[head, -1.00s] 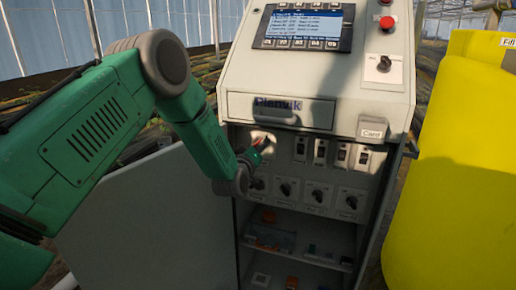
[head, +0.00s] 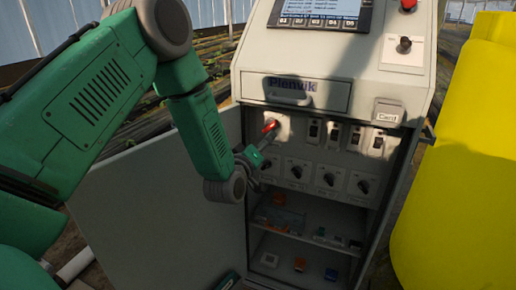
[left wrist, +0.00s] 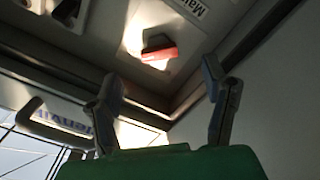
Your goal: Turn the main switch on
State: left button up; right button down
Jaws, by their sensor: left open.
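The main switch, a red handle (head: 269,126) on a pale plate, is at the upper left of the cabinet's switch panel. In the left wrist view the red handle (left wrist: 158,52) lies sideways across its plate, beside a partly visible label starting "Mai" (left wrist: 188,7). My left gripper (head: 262,143) is just below and in front of the handle in the head view. In the left wrist view its open fingers (left wrist: 161,72) are spread wide, with the handle seen between and beyond their tips. They appear apart from it. My right gripper is not in view.
Breakers (head: 315,131) and black rotary knobs (head: 296,172) sit close beside and below. The grey cabinet door (head: 150,205) stands open at left. A yellow tank (head: 460,170) is at right.

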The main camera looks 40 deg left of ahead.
pick_arm(q)
jog(key=v, duration=0.2)
jog(key=shift+s+d, duration=0.1)
jog(key=shift+s, duration=0.15)
jog(key=s+d+f+m+g+h, duration=0.2)
jog(key=s+d+f+m+g, duration=0.15)
jog(key=s+f, duration=0.4)
jog(key=s+d+f+m+g+h, duration=0.25)
jog(key=s+d+f+g, duration=0.2)
jog(key=f, duration=0.65)
jog(key=s+d+f+m+g, duration=0.1)
jog(key=s+f+m+g, duration=0.1)
jog(key=s, duration=0.6)
jog(key=s+d+f+m+g, duration=0.1)
jog(key=s+f+g, duration=0.3)
jog(key=s, duration=0.5)
jog(key=s+d+f+m+g, duration=0.1)
jog(key=s+f+m+g, duration=0.1)
jog(key=s, duration=0.6)
jog(key=shift+s+d+f+m+g, duration=0.35)
jog(key=shift+d+f+m+g, duration=0.05)
jog(key=shift+m+g, duration=0.1)
